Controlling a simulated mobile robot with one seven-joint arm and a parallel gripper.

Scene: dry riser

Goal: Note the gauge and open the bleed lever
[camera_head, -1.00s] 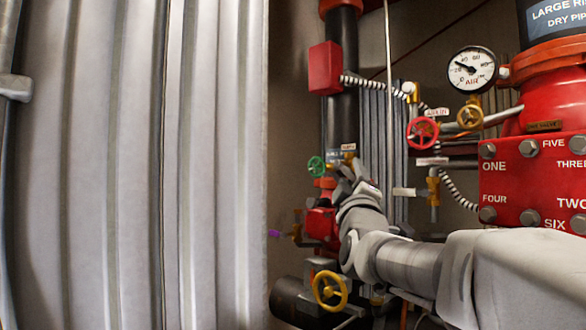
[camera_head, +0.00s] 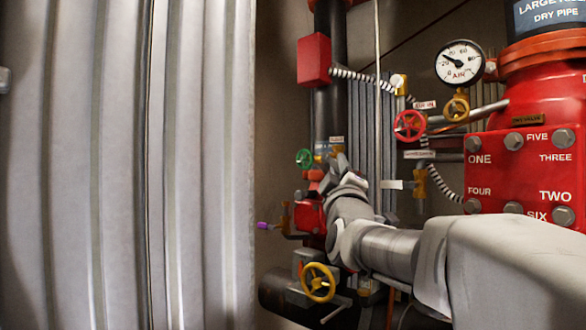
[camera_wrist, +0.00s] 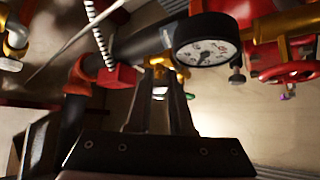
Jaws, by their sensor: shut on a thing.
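The round white air gauge (camera_head: 460,62) hangs at the upper right in the head view, its needle pointing to the upper left. A dark-rimmed gauge also shows in the wrist view (camera_wrist: 205,52); its reading is too blurred to tell. My gripper (camera_head: 342,165) is at the labelled brass fittings on the black pipe, partly hidden by my wrist. In the wrist view my two dark fingers (camera_wrist: 160,88) are nearly together at a small brass fitting (camera_wrist: 160,62). They are shut on a small part there, which I take to be the bleed lever; it is mostly hidden.
A red handwheel (camera_head: 410,126), a green handwheel (camera_head: 304,158) and a yellow handwheel (camera_head: 318,283) stand close around my arm. A red box (camera_head: 314,60) with striped conduit is above. The big red valve (camera_head: 530,165) fills the right. A corrugated panel (camera_head: 120,170) covers the left.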

